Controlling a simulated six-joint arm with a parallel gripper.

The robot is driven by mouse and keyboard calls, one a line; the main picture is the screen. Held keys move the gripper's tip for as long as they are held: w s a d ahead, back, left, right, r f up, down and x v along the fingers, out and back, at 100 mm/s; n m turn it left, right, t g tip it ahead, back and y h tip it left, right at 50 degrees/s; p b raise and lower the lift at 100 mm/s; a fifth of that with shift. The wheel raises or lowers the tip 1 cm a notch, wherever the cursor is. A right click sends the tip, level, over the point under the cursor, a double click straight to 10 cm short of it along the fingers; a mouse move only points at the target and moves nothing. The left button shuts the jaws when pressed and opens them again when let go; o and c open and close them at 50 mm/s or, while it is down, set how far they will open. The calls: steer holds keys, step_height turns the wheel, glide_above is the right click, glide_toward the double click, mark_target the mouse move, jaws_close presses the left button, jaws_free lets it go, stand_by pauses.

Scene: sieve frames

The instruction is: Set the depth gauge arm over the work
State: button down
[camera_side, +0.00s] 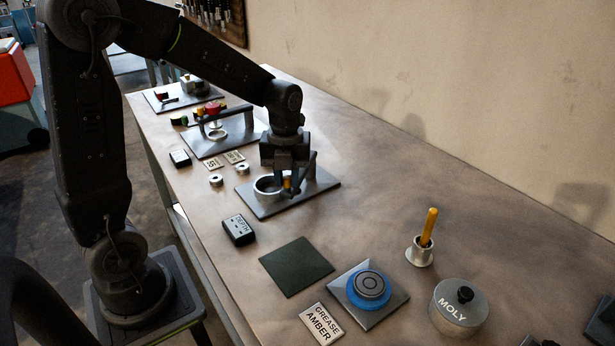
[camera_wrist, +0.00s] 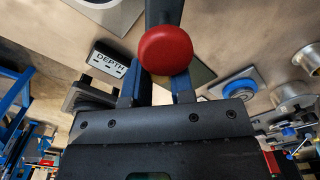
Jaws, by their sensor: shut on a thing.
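My gripper (camera_side: 289,182) is low over a grey metal plate (camera_side: 322,187), which bears a round metal ring (camera_side: 264,192). A dark slanted bar (camera_side: 311,163) rises beside the gripper; it looks like part of the gauge arm. In the wrist view a red round knob (camera_wrist: 165,50) on a dark bar (camera_wrist: 164,12) lies at the fingers of my gripper (camera_wrist: 157,88). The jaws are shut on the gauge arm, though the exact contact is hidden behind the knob. A black DEPTH block (camera_side: 239,230) stands in front of the plate; it also shows in the wrist view (camera_wrist: 107,62).
A dark green mat (camera_side: 297,266), a blue-ringed disc (camera_side: 369,287), a GREASE AMBER label (camera_side: 322,325), a brush in a cup (camera_side: 420,253) and a MOLY tin (camera_side: 458,308) stand nearer. Another plate with a bridge fixture (camera_side: 237,128) lies behind. The wall side of the bench is clear.

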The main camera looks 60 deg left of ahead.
steer(key=shift+s+a+r+m, duration=0.1)
steer(key=shift+s+a+m, duration=0.3)
steer(key=shift+a+m, duration=0.4)
steer(key=shift+s+a+f+m, duration=0.1)
steer(key=shift+s+a+m, duration=0.45)
steer(key=shift+a, duration=0.4)
steer(key=shift+s+a+r+m, duration=0.1)
steer(key=shift+s+a+m, duration=0.2)
steer(key=shift+a+m, duration=0.55)
steer(key=c, duration=1)
jaws_free()
step_height(320, 180, up, 14)
steer(key=shift+f, duration=0.15)
steer(key=shift+c, duration=0.3)
